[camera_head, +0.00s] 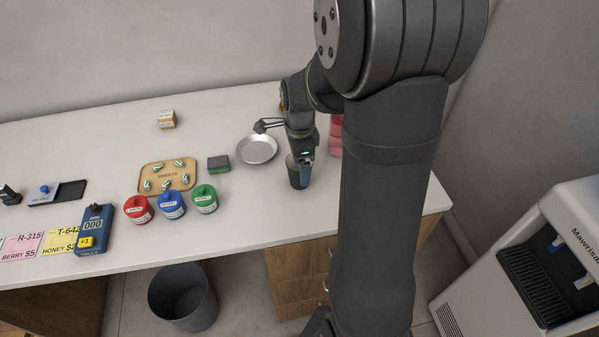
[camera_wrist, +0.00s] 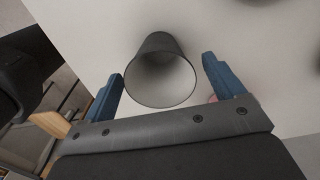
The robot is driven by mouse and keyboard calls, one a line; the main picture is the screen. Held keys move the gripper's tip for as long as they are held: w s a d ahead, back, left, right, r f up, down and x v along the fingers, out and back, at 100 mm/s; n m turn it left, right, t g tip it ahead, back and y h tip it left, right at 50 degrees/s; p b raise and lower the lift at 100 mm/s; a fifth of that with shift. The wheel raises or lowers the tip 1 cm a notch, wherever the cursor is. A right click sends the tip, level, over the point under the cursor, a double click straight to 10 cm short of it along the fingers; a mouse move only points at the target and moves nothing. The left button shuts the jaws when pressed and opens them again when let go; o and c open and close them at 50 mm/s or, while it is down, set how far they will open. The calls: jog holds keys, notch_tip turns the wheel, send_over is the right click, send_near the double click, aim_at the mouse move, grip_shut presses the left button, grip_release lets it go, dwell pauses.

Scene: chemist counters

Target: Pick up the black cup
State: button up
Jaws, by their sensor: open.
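The black cup (camera_head: 297,178) stands upright on the counter, near its front right part, in the head view. My gripper (camera_head: 305,163) is right at the cup, and its jaws partly cover the cup's upper right side. In the wrist view the cup (camera_wrist: 160,72) appears dark grey, hollow and empty, its open rim facing the camera. The two blue fingers of my gripper (camera_wrist: 162,80) are apart, one on each side of the cup. Gaps show between each finger and the cup wall, so the gripper is open and not holding it.
A metal dish (camera_head: 257,149) lies left of the cup. Red (camera_head: 138,210), blue (camera_head: 171,205) and green (camera_head: 204,199) jars stand farther left, near a tan tray (camera_head: 167,176). A pink-red object (camera_head: 336,135) stands behind, partly hidden by my arm. A bin (camera_head: 183,297) is below the counter.

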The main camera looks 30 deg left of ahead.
jog(key=shift+f, duration=1.35)
jog(key=c, duration=1)
jog(key=shift+r, duration=0.15)
